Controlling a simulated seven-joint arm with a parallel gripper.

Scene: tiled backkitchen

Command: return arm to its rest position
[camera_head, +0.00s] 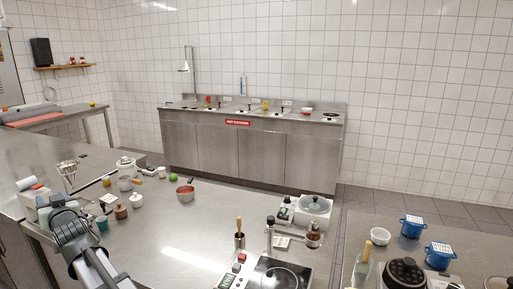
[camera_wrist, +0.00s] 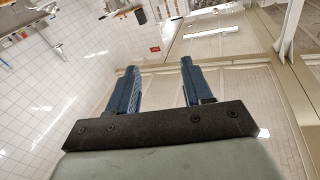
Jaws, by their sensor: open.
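My gripper (camera_wrist: 159,65) shows in the wrist view with its two blue fingers spread apart. Nothing is between the fingers; only tiled surface shows behind them. In the head view my arm (camera_head: 85,245) stands at the lower left, in front of the steel worktop (camera_head: 180,235). I cannot make out the fingers clearly there.
Small jars, cups and a red pan (camera_head: 185,192) stand on the worktop's left and back. A scale with a glass-lidded pot (camera_head: 313,205) and a hotplate (camera_head: 275,277) are at the right. The worktop's middle is clear.

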